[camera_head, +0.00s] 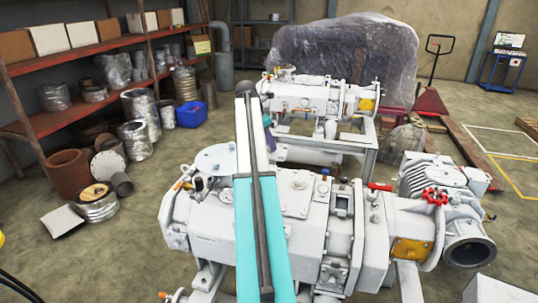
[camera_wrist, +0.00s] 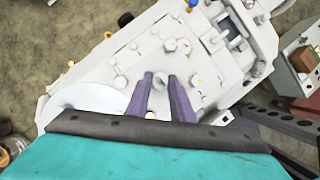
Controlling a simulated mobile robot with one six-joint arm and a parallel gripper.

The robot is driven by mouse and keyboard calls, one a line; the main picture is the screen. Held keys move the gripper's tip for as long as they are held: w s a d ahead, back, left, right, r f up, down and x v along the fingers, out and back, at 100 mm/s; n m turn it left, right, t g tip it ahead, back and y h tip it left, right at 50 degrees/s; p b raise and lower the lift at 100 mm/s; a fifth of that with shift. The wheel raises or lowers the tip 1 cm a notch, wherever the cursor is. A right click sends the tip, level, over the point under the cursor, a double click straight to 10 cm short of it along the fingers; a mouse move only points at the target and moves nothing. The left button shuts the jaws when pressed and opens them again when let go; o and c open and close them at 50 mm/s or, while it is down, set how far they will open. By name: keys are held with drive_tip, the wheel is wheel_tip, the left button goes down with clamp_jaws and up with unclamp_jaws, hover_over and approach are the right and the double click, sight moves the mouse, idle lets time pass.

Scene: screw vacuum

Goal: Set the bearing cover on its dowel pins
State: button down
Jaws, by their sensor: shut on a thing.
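In the wrist view, the two purple fingers of my gripper (camera_wrist: 160,80) are closed around a small grey knob in the middle of a pale bearing cover (camera_wrist: 132,67). The cover's outline blends into the light grey pump body (camera_wrist: 88,76) below it, so I cannot tell whether it touches the pump. In the head view, my arm hides the cover, and a bit of my purple gripper (camera_head: 268,124) shows beside the arm. The pump (camera_head: 300,225) lies in front. I cannot make out the dowel pins.
A pale round plate (camera_head: 216,158) lies on the pump's left end; it also shows in the wrist view (camera_wrist: 88,98). A red valve handle (camera_head: 434,196) stands at the right end. A second machine (camera_head: 315,100) is behind. Shelves (camera_head: 95,45) line the left wall.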

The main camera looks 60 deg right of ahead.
drive_tip(key=shift+r, duration=0.9)
drive_tip(key=shift+s, duration=0.1)
